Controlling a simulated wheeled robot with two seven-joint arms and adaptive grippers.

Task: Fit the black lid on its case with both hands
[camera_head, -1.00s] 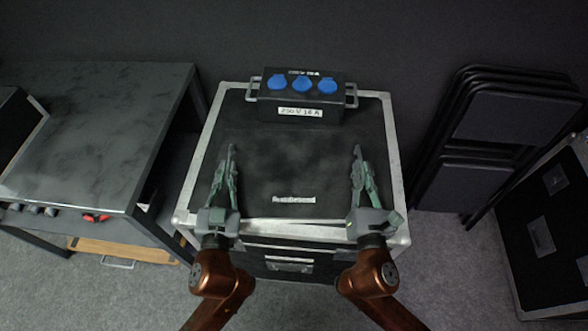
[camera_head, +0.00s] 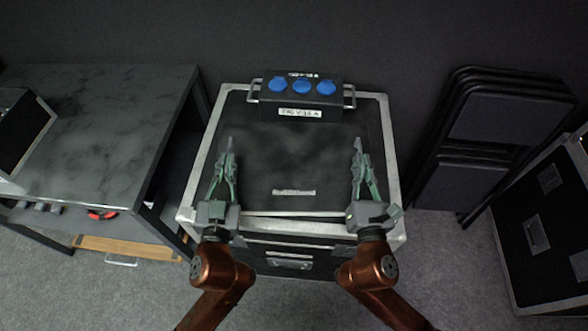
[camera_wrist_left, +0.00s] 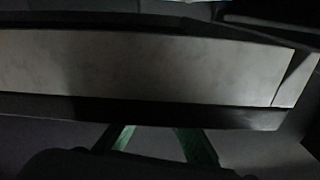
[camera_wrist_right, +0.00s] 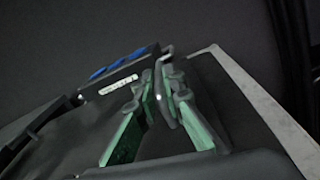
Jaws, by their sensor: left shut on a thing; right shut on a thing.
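The black lid (camera_head: 290,160), a dark flat panel with a small white label near its front edge, lies between my grippers, over the top of its silver-edged case (camera_head: 190,180). Any gap between lid and case is hard to judge. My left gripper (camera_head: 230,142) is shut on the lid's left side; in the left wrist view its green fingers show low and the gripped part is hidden. My right gripper (camera_head: 357,145) is shut at the lid's right side. In the right wrist view its fingertips (camera_wrist_right: 160,88) close around a dark handle-like part.
A black socket box (camera_head: 300,98) with blue covers and side handles stands at the back of the case top. A dark table (camera_head: 100,110) stands at the left. Folded chairs (camera_head: 490,130) and another case (camera_head: 540,235) stand at the right.

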